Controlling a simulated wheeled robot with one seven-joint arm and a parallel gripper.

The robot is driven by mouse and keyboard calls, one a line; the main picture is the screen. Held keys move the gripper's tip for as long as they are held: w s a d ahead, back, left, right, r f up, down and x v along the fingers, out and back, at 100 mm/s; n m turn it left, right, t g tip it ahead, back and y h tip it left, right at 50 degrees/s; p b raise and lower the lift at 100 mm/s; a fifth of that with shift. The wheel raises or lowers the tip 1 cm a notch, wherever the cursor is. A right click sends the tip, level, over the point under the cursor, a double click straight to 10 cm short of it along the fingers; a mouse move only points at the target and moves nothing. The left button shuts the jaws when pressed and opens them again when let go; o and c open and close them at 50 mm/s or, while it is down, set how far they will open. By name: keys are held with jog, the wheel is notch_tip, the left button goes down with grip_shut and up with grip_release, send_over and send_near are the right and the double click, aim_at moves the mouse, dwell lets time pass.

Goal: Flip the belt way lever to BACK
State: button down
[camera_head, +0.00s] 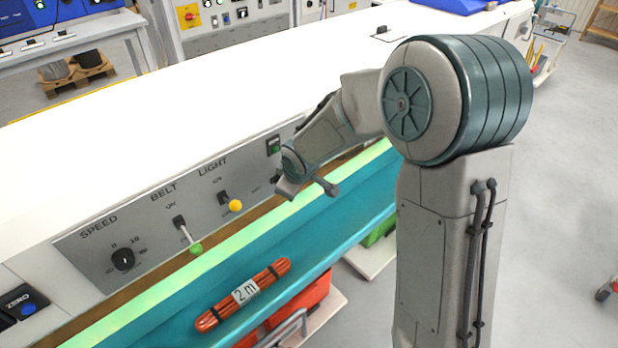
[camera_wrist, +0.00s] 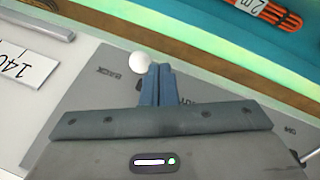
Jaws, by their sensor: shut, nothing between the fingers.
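The lever with a white ball knob (camera_wrist: 138,62) shows in the wrist view, on the grey panel beside the upside-down word BACK (camera_wrist: 108,73). Its shaft is mostly hidden by my fingers, so its tilt is hard to tell. My gripper (camera_wrist: 160,70) is shut and empty, its fingertips just right of the knob; I cannot tell whether they touch.
The panel also carries the SPEED dial (camera_head: 123,259), the green-knobbed BELT lever (camera_head: 195,248) and the yellow-knobbed LIGHT lever (camera_head: 235,205). An orange cable bundle (camera_head: 270,274) marked 2 m lies on the teal belt (camera_head: 340,215). A blue ZERO button (camera_head: 28,309) is at lower left.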

jog(key=shift+a+b, duration=0.3)
jog(key=shift+a, duration=0.25)
jog(key=shift+a, duration=0.45)
jog(key=shift+r, duration=0.15)
jog(key=d+p+v, duration=0.1)
jog(key=p+v, duration=0.6)
jog(key=v, duration=0.2)
jog(key=shift+r+p, duration=0.35)
jog(key=shift+p, duration=0.05)
jog(key=shift+d, duration=0.1)
